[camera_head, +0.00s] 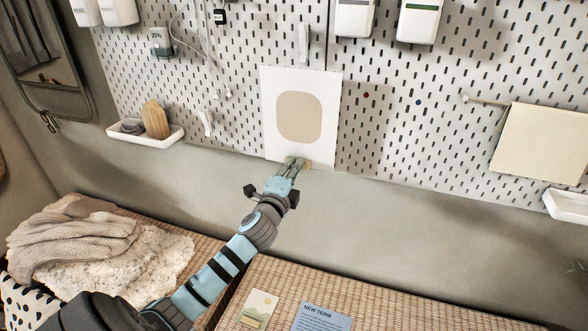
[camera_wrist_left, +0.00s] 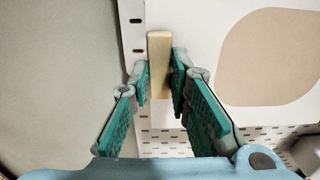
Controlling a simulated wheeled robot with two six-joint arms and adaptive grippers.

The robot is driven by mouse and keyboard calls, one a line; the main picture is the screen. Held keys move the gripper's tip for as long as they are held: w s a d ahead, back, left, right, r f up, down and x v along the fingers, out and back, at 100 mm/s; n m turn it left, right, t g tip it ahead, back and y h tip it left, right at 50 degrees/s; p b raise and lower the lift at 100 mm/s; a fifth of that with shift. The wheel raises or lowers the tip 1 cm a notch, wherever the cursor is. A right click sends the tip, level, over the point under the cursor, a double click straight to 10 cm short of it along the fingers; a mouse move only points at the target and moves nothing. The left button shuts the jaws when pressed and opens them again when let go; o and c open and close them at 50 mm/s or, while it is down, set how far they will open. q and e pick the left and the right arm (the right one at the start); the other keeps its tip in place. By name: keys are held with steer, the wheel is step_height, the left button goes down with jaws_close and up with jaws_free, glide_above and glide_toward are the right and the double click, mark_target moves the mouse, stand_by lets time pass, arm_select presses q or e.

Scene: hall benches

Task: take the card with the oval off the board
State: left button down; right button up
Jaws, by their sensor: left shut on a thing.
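The card with the oval (camera_head: 300,85) is white with a beige rounded shape and hangs upright on the white pegboard (camera_head: 395,115). Its lower part also shows in the left wrist view (camera_wrist_left: 195,30). A small pale wooden tab (camera_wrist_left: 160,55) stands out at the card's edge. My left gripper (camera_head: 293,162) is at the card's bottom edge. In the left wrist view its green-padded fingers (camera_wrist_left: 161,85) are shut on the wooden tab, one on each side. I cannot tell whether the card still touches the board. My right gripper is out of view.
A blank cream sheet (camera_head: 540,143) hangs at the right. A small white tray (camera_head: 160,136) holds a wooden piece at the left. Below are a woven bench top (camera_head: 385,298), folded blankets (camera_head: 85,250), a blue card (camera_head: 322,318) and a picture card (camera_head: 258,310).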

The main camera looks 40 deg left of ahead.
arm_select(q)
steer(key=p+v, duration=0.1)
steer(key=v, duration=0.8)
